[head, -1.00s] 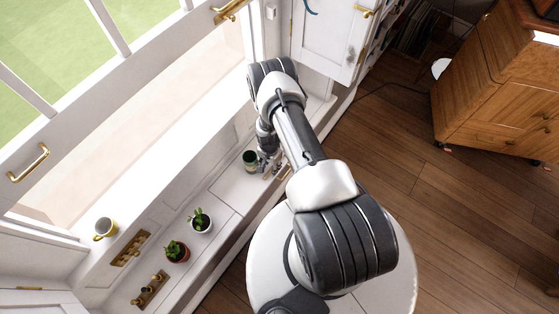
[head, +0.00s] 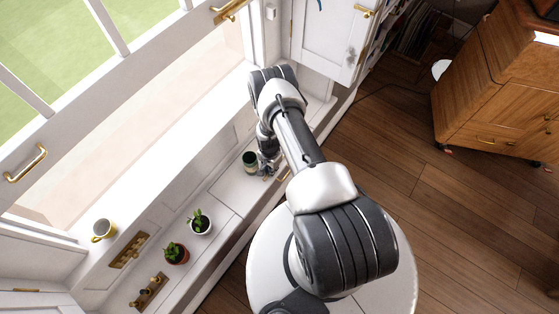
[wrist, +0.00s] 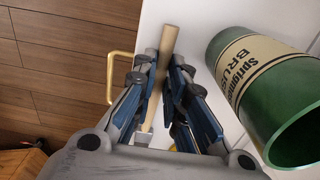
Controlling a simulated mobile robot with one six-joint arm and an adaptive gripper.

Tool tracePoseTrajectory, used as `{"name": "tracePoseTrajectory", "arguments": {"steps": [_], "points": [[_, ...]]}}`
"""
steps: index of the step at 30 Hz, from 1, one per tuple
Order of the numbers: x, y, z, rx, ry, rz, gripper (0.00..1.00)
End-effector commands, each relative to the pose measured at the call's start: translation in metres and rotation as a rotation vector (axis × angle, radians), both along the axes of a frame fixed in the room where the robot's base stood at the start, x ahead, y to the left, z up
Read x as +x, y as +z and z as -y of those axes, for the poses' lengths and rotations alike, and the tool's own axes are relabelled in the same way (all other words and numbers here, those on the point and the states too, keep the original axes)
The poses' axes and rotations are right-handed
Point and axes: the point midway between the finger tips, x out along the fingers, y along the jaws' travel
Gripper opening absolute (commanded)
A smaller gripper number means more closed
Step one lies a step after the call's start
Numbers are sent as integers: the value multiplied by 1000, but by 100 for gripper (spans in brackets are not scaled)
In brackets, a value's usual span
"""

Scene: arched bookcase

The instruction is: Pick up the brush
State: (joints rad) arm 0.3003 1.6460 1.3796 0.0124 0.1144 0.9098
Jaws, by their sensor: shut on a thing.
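The brush (wrist: 169,42) shows in the wrist view as a pale wooden handle running between my fingers. My gripper (wrist: 164,66) is shut on this handle, with one blue-grey finger on each side. The brush's lower end is partly hidden by the fingers and the gripper body. In the head view my gripper (head: 268,163) is low over the white ledge, just right of a green can (head: 250,162).
The white ledge (head: 232,187) runs under the window. Two potted plants (head: 199,221) (head: 175,253), a mug (head: 103,229) and wooden peg pieces (head: 149,291) stand toward the lower left. A brass handle (wrist: 121,77) is on the ledge's front. Wooden floor lies beyond.

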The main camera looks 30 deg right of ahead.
Motion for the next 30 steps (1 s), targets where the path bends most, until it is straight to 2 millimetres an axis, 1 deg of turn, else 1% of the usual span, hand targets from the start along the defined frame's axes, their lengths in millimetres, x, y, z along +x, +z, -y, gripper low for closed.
{"name": "tracePoseTrajectory", "arguments": {"steps": [11, 14, 17, 20, 23, 30], "points": [[0, 1, 0, 0, 0, 0, 0], [0, 5, 0, 0, 0, 0, 0], [0, 13, 0, 0, 0, 0, 0], [1, 29, 0, 0, 0, 0, 0], [1, 51, 0, -1, 0, 1, 0], [2, 123, 0, -1, 0, 3, 0]]}}
